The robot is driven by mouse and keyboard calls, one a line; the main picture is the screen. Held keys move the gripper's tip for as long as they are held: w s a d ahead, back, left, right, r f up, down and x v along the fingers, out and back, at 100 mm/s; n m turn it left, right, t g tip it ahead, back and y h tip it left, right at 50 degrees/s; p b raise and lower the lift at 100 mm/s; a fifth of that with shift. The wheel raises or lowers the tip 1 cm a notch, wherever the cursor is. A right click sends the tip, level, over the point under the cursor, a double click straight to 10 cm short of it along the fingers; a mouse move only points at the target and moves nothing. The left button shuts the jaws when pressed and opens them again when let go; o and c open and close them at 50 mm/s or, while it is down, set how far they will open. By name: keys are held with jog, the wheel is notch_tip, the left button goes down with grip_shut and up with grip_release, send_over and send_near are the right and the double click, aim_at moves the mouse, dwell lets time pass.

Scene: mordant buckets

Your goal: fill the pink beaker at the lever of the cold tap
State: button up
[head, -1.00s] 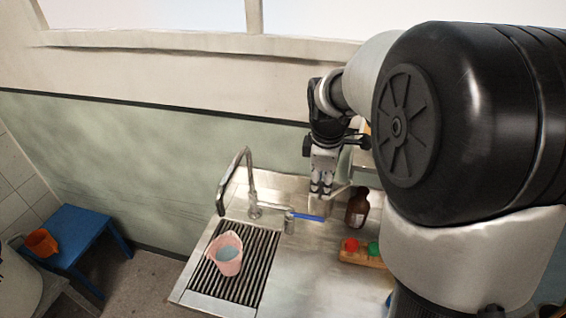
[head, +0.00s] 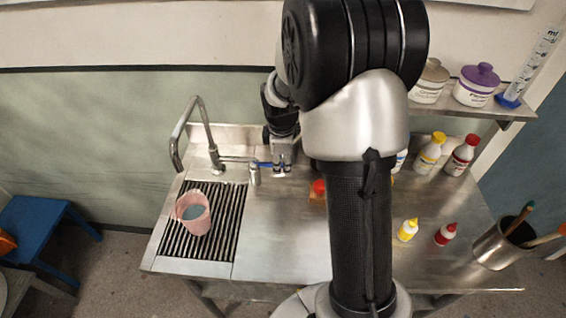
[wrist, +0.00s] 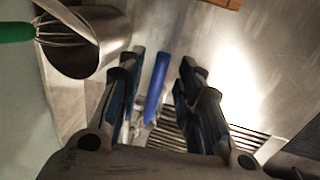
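The pink beaker (head: 196,224) stands upright on the slatted drain grate, under the spout end of the curved metal tap (head: 207,125). Something bluish shows inside it; I cannot tell its level, and no stream is visible. The tap's blue lever (head: 264,164) points right from the valve post (head: 254,175). In the wrist view the blue lever (wrist: 156,88) appears between the fingers of my gripper (wrist: 157,88), with gaps on both sides. My gripper (head: 282,170) is open at the lever's right end in the head view; contact cannot be told.
A metal pot (wrist: 92,45) with a green-handled whisk is close beside my gripper. Bottles (head: 430,155) and a brush pot (head: 497,247) stand to the right, partly behind my arm. A shelf with jars (head: 477,86) is upper right. The steel counter (head: 280,240) is bare before the lever.

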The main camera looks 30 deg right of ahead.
jog(key=shift+f, duration=0.15)
jog(key=shift+c, duration=0.2)
grip_shut()
dwell(0.6)
